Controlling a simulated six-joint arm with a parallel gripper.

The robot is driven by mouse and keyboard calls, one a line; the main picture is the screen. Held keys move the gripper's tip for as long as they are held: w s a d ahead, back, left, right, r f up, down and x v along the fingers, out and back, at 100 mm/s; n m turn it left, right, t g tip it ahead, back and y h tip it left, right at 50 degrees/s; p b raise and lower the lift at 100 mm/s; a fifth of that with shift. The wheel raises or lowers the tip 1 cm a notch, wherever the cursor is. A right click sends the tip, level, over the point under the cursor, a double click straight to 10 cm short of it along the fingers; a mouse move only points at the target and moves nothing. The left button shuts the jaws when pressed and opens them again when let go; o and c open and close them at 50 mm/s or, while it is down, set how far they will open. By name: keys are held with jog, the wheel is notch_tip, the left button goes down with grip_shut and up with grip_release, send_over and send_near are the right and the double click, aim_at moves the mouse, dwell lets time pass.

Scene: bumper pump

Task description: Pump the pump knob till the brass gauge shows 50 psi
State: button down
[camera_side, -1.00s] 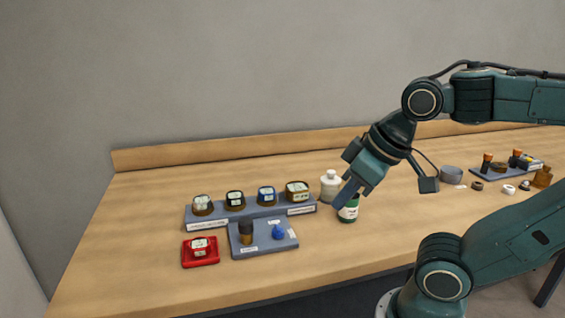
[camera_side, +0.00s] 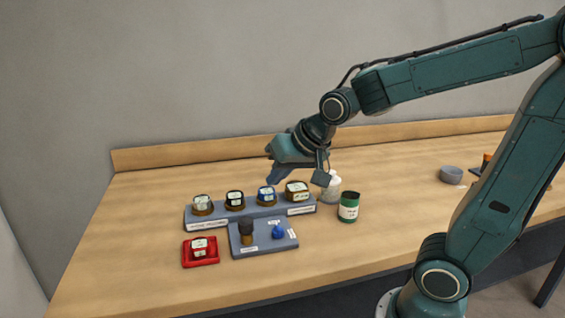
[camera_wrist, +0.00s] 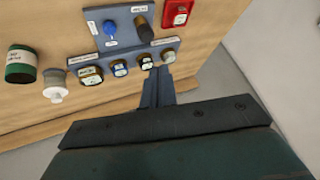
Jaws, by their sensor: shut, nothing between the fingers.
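A grey panel (camera_side: 262,251) holds a dark knob (camera_side: 246,228) with a brass-coloured lower part and a smaller blue knob (camera_side: 278,231). Labels on it are too small to read, so which is the pump knob I cannot tell. Behind it, a row of gauges stands on a grey base (camera_side: 250,214). The right-end one is the brass-looking gauge (camera_side: 297,190); it is at the left end in the wrist view (camera_wrist: 91,76). Its reading is too small to make out. My gripper (camera_side: 271,180) is shut and empty, above and behind the row, apart from both knobs.
A red block with a small display (camera_side: 200,252) sits front left. A white bottle (camera_side: 332,189) and a green can (camera_side: 348,208) stand right of the gauges. A grey bowl (camera_side: 452,174) is farther right. The table's left part is clear.

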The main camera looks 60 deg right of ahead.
aim_at(249, 222)
jog(key=w+d+f+m, duration=0.2)
jog(key=w, duration=0.3)
jog(key=w+d+f+m+t, duration=0.1)
jog(key=w+d+f+m, duration=0.1)
jog(key=w, duration=0.4)
jog(key=shift+f+m+h, duration=0.4)
jog(key=shift+f+m, duration=0.1)
jog(key=shift+f, duration=0.15)
jog(key=shift+w+f, duration=0.1)
jog(key=shift+f, duration=0.05)
jog(key=shift+f, duration=4.3)
